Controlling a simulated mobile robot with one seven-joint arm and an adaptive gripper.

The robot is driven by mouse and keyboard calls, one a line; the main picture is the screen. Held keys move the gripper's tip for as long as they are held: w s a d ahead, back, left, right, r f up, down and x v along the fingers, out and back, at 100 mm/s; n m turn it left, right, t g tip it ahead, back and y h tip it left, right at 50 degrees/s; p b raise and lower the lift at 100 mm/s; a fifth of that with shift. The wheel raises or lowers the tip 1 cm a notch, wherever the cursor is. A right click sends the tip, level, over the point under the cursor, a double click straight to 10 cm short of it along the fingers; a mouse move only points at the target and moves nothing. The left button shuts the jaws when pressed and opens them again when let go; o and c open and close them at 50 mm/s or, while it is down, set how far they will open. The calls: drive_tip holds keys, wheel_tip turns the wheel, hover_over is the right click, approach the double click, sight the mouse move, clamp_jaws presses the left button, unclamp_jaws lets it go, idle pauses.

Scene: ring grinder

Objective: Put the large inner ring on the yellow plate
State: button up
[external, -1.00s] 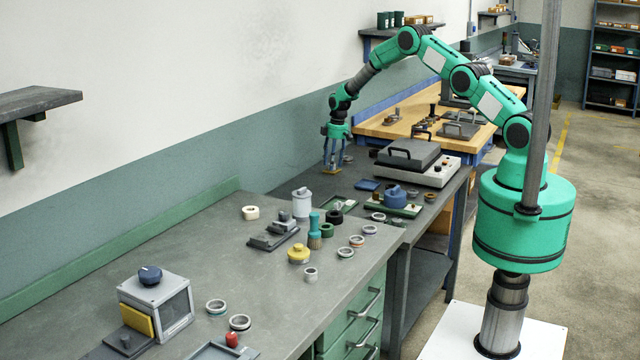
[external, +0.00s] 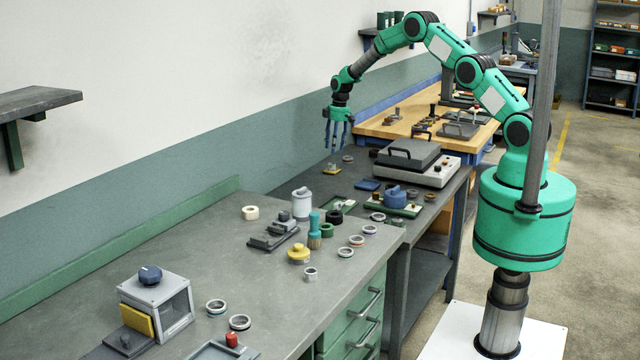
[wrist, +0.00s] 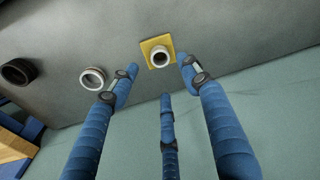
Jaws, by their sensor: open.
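The small square yellow plate (external: 326,172) lies on the dark bench below my gripper (external: 336,149). A pale metal ring sits on the plate; in the wrist view the ring (wrist: 161,56) stands near the middle of the yellow plate (wrist: 147,45). I cannot tell its size for certain against the other rings. My gripper (wrist: 160,78) is open and empty, its blue fingers spread above the plate and apart from the ring.
Another pale ring (wrist: 92,79) lies on the bench beside the plate, and a black ring (wrist: 17,72) lies farther left. In the external view, a grey lidded machine (external: 410,157) stands to the right. The wall runs close behind the plate.

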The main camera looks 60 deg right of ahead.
drive_tip(key=shift+s+d+r, duration=0.1)
drive_tip(key=shift+r, duration=0.95)
drive_tip(key=shift+s+r, duration=0.1)
drive_tip(key=shift+r, duration=0.9)
